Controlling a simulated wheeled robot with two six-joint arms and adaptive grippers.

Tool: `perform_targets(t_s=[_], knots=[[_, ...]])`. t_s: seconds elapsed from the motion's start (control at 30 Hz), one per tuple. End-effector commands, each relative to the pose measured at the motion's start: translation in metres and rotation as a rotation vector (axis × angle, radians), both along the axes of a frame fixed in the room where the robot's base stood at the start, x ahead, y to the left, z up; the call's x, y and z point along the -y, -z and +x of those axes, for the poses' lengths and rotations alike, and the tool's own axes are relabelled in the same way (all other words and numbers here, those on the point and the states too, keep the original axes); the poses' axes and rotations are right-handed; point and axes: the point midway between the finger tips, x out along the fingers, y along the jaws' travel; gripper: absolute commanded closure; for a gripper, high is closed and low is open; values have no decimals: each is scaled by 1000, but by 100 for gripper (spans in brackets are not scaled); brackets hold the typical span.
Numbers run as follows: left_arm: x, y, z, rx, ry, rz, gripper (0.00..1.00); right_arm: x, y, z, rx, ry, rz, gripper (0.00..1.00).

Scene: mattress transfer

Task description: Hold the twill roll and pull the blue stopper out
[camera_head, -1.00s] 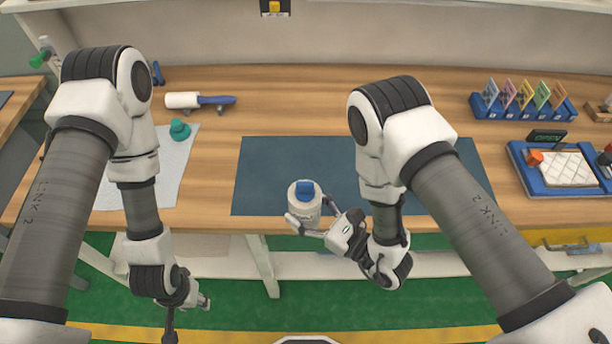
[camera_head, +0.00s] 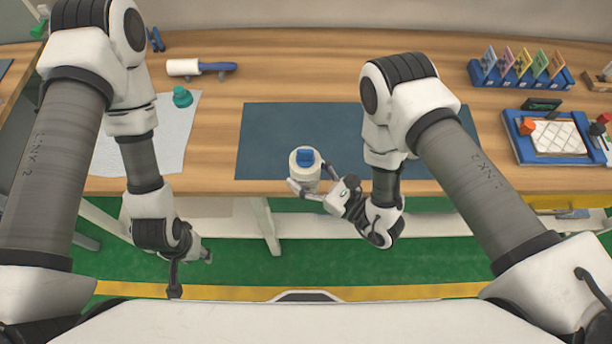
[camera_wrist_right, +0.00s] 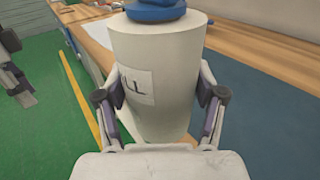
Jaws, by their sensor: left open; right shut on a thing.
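The twill roll (camera_head: 305,172) is a white upright cylinder at the front edge of the dark blue mat. The blue stopper (camera_head: 305,156) sits in its top. My right gripper (camera_head: 312,188) is shut around the roll from the front right. In the right wrist view the roll (camera_wrist_right: 157,75) stands between the two fingers, with a partly hidden label on its side, and the stopper (camera_wrist_right: 153,8) is cut off by the top edge. My left gripper (camera_head: 190,272) is open and empty, low in front of the table, well left of the roll.
The dark blue mat (camera_head: 270,135) lies on the wooden table. A teal knobbed object (camera_head: 182,97) stands on a pale cloth (camera_head: 118,150) at left. A white roller with a blue handle (camera_head: 200,68) lies behind. A blue card rack (camera_head: 520,75) and blue tray (camera_head: 530,158) are at right.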

Motion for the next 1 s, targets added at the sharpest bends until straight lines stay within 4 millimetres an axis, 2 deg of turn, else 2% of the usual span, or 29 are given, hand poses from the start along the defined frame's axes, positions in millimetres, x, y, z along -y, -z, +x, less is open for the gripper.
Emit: perform_targets(t_s=[1.0], knots=[[0, 7, 0, 0, 0, 0, 58, 1, 0, 73, 3, -1, 1, 80]])
